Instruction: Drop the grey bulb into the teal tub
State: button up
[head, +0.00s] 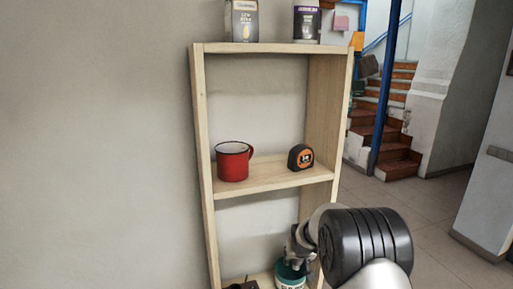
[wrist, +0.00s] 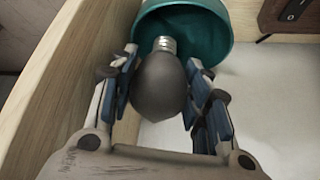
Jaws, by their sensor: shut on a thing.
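The grey bulb (wrist: 162,88) is between the fingers of my gripper (wrist: 165,92) in the wrist view, its metal screw base pointing toward the teal tub (wrist: 208,16). My gripper is shut on the bulb. In the wrist view the bulb's base overlaps the tub's opening; I cannot tell how far above or inside the rim it is. In the head view my gripper (head: 298,243) is just above the teal tub (head: 290,274) on the lowest visible shelf. The bulb is hidden there by my gripper and arm.
The wooden shelf unit's side panel (wrist: 60,75) runs close along the left in the wrist view. A red mug (head: 232,161) and a tape measure (head: 301,157) stand on the shelf above.

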jog(key=o, duration=1.1)
jog(key=v, duration=1.2)
jog(key=shift+a, duration=0.1)
jog(key=s+d+r, duration=0.1)
jog(key=s+r, duration=1.1)
jog(key=s, duration=0.5)
jog(key=s+g, duration=0.1)
jog(key=s, duration=1)
jog(key=s+g, duration=0.1)
jog(key=s, duration=1.1)
jog(key=shift+s+a+f+n, duration=0.1)
jog(key=shift+a+f+n, duration=0.1)
jog(key=shift+n, duration=0.1)
